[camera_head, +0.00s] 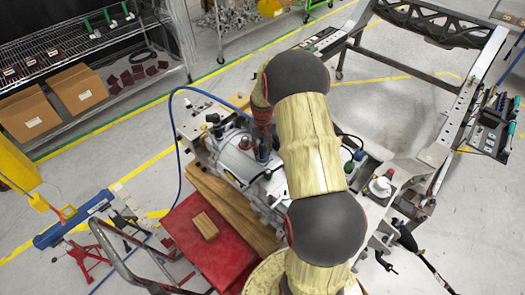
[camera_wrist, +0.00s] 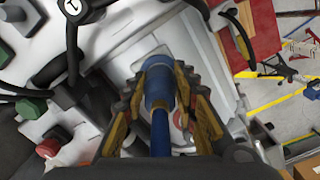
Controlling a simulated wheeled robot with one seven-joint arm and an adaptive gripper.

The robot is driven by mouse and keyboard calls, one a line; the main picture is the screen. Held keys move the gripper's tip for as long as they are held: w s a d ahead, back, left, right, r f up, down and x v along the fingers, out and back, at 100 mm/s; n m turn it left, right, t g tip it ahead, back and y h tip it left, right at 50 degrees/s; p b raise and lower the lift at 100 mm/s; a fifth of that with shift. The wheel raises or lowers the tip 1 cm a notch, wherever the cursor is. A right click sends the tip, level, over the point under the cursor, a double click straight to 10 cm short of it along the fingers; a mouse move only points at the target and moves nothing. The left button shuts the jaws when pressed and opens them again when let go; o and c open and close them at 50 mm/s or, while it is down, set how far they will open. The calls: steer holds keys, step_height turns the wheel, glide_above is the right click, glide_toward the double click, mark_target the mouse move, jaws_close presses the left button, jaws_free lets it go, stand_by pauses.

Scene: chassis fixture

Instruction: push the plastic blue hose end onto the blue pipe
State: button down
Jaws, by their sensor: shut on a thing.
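My gripper (camera_wrist: 164,76) shows in the wrist view, its yellow and black fingers closed around the blue hose end (camera_wrist: 158,88). The hose end is a wider blue sleeve, and the thinner blue hose (camera_wrist: 160,132) runs from it back towards my wrist. Past the fingertips is grey metal of the chassis unit. I cannot make out the blue pipe apart from the hose end, nor whether the two touch. In the head view the blue hose (camera_head: 190,89) arcs left of my arm over the machine. My arm hides much of the machine there.
Black cables and knobs, including a green one (camera_wrist: 31,107) and a red one (camera_wrist: 48,147), crowd the left of the wrist view. In the head view a red platform (camera_head: 205,240) with a wooden block (camera_head: 205,226) lies in front of the machine. A tool tray (camera_head: 492,125) stands at right.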

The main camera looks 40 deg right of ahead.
mark_target(263, 146)
steer(key=c, duration=1.4)
jaws_free()
steer(key=shift+f, duration=0.15)
steer(key=shift+o, duration=0.4)
steer(key=shift+r+p, duration=1.95)
steer(key=shift+r, duration=1.15)
steer(key=shift+f, duration=0.1)
